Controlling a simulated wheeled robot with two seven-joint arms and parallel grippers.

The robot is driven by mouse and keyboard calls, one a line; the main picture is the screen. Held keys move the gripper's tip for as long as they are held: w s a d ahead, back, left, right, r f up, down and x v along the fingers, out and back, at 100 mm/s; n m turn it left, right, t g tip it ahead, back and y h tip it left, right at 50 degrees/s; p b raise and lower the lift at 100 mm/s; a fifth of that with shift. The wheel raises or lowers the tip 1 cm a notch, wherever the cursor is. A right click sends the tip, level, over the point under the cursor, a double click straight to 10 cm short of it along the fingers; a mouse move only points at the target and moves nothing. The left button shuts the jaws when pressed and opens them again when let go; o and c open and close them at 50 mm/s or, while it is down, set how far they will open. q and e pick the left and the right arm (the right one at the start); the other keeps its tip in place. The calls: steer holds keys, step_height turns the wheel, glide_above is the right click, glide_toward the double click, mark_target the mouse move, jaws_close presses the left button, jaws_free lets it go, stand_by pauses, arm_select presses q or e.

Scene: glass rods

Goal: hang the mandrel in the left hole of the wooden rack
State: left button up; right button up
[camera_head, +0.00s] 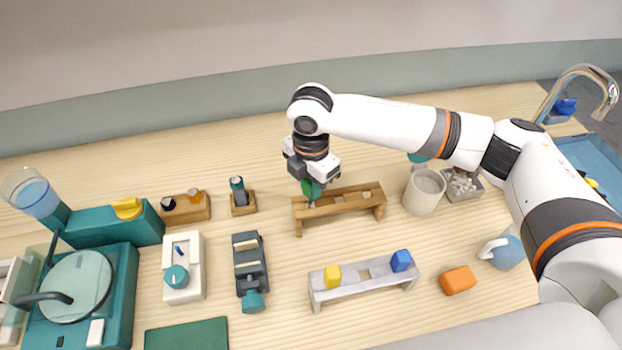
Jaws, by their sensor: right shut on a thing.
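The wooden rack (343,204) stands near the middle of the table, a low bench with holes along its top. My right gripper (312,181) points down over the rack's left end and is shut on the mandrel (309,189). The mandrel's green grip shows between and below the fingers. A thin grey part below it reaches the rack top around the left hole. I cannot tell whether its tip is inside the hole or just in front of it. My left gripper is not in view.
A grey rack (364,278) with a yellow piece (332,276) and a blue piece (401,260) stands in front. A beige cup (424,191) is right of the wooden rack. A small wooden stand (243,206) is to its left. An orange block (457,280) lies front right.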

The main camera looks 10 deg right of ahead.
steer(key=shift+f+b, duration=0.45)
steer(key=shift+f, duration=1.45)
steer(key=o, duration=1.1)
steer(key=shift+c, duration=0.2)
